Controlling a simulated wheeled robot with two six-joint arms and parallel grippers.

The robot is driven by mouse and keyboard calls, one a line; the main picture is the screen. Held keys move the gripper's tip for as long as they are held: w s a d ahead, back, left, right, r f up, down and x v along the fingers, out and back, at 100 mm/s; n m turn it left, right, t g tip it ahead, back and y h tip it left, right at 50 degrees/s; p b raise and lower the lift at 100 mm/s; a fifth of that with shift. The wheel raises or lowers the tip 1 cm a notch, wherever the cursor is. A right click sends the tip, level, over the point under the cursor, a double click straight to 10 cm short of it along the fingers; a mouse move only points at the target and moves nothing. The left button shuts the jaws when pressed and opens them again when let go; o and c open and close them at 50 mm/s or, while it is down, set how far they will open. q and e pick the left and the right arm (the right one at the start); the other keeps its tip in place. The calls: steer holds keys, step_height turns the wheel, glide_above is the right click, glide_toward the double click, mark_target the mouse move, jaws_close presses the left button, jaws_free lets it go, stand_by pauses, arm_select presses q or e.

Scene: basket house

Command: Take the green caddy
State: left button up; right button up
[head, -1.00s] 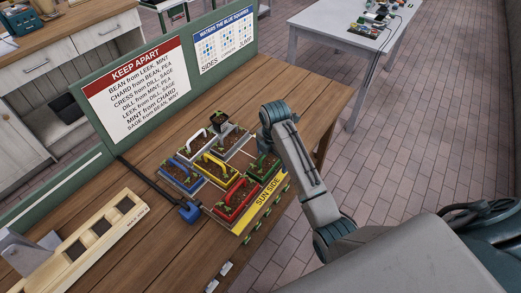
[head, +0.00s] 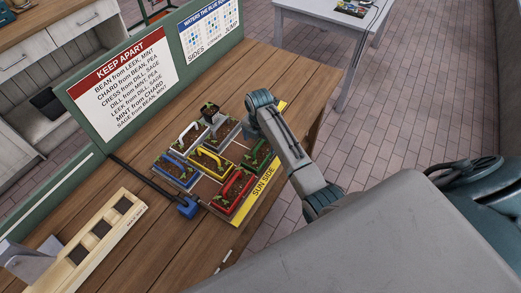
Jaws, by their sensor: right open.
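The green caddy (head: 257,158) stands at the right side of a group of planted caddies on the wooden table, by the yellow "SUN SIDE" strip (head: 264,181). It holds dark soil and seedlings, and my right arm partly covers it. My right gripper (head: 248,129) is open, pointing down just above and behind the green caddy. Its fingertips are mostly hidden by my arm, and I cannot tell whether they touch the handle. My left gripper is out of view.
Close by are the red caddy (head: 234,191), yellow caddy (head: 212,160), blue caddy (head: 176,172), white caddy (head: 190,138) and a dark pot (head: 210,109). A green board (head: 122,78) with signs stands behind. A wooden rack (head: 95,245) is at left.

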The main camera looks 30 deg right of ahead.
mark_target(261, 142)
steer(key=shift+s+d+f+p, duration=0.1)
steer(key=shift+d+f+p, duration=0.1)
steer(key=shift+f, duration=0.65)
steer(key=shift+d+f+p, duration=0.1)
steer(key=shift+f+p, duration=0.1)
steer(key=shift+f, duration=0.6)
steer(key=c, duration=1.2)
steer(key=shift+r, duration=0.2)
